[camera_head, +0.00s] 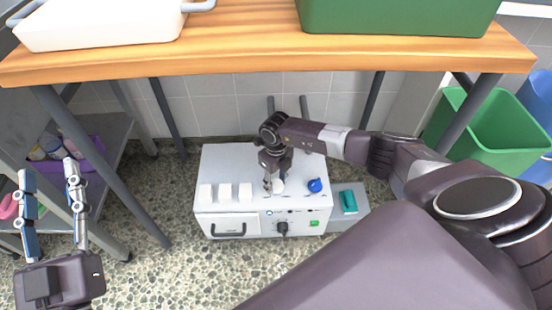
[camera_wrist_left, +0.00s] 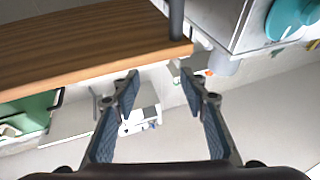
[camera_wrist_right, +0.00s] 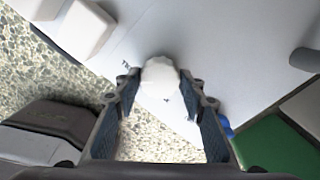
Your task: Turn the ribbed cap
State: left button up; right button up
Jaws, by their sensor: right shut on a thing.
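The white ribbed cap (camera_head: 278,186) is on top of the light grey machine (camera_head: 222,165), partly hidden by my right gripper. It also shows in the right wrist view (camera_wrist_right: 160,72), between the fingertips. My right gripper (camera_head: 273,184) reaches down from above and is shut on the cap. In the right wrist view the cap sits between the tips of this gripper (camera_wrist_right: 160,84). My left gripper (camera_head: 48,172) is open and empty at the far left, well away from the machine. Its spread fingers show in the left wrist view (camera_wrist_left: 160,78).
A blue knob (camera_head: 315,185) stands right of the cap. Several white blocks (camera_head: 225,193) are on the left of the machine top. A teal object (camera_head: 348,201) lies on a grey plate beside the machine. A wooden table (camera_head: 250,55) overhangs behind. A green bin (camera_head: 480,135) is at right.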

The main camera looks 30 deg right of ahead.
aim_at(276, 184)
pick_arm(q)
jog(key=shift+w+a+f+g+y+p, duration=0.1)
jog(key=shift+w+f+g+y, duration=0.1)
jog(key=shift+f+g, duration=0.45)
jog(key=shift+w+a+f+g+y+p, duration=0.1)
jog(key=shift+w+f+g+y+p, duration=0.15)
jog(key=shift+f, duration=0.85)
jog(key=shift+w+f+g+y, duration=0.15)
jog(key=shift+f+g, duration=0.35)
jog(key=shift+f, duration=0.35)
pick_arm(e)
jog(key=shift+m, duration=0.7)
jog(key=o, duration=1.2)
jog(key=shift+c, duration=0.2)
notch_tip(276, 184, up, 12)
